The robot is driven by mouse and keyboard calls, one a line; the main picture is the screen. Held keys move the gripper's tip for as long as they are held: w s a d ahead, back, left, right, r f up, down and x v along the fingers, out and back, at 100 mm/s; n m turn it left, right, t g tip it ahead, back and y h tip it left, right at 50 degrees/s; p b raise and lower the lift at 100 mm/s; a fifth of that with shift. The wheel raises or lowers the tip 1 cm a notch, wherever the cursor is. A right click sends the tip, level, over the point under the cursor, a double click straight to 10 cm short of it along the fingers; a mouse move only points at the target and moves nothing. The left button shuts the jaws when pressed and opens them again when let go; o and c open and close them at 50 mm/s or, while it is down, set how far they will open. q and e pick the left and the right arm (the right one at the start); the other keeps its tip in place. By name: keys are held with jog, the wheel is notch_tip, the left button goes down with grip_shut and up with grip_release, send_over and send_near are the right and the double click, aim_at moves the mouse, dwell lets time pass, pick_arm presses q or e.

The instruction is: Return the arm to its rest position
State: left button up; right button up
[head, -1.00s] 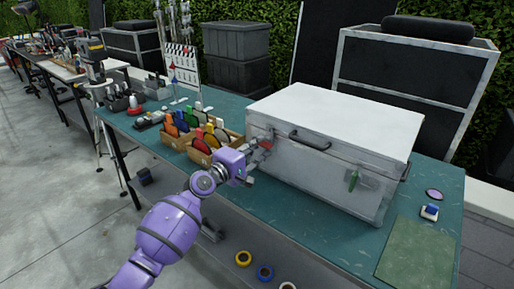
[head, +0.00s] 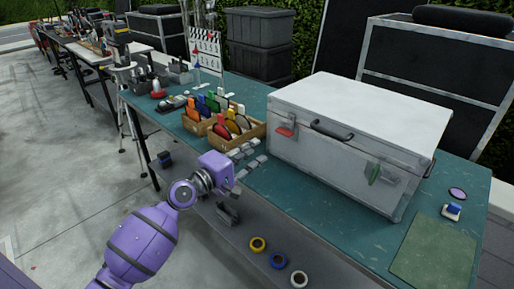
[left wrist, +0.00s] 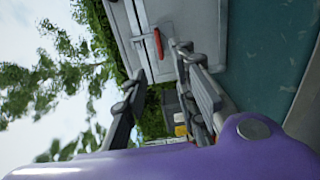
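My left gripper (head: 257,152) is open and empty above the front edge of the teal table (head: 330,213), to the left of the silver-white case (head: 340,170). In the left wrist view its fingers (left wrist: 160,95) stand apart with nothing between them. The case is shut. Its red latch (head: 285,132) and green latch (head: 374,174) show on the front, on either side of a dark handle (head: 332,130). The red latch also shows in the left wrist view (left wrist: 158,44). A gap separates my gripper from the case. My right gripper is not in view.
Wooden boxes of coloured discs (head: 246,135) stand just behind my gripper. A green mat (head: 432,250) and a purple disc (head: 457,194) lie right of the case. The floor at left is open.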

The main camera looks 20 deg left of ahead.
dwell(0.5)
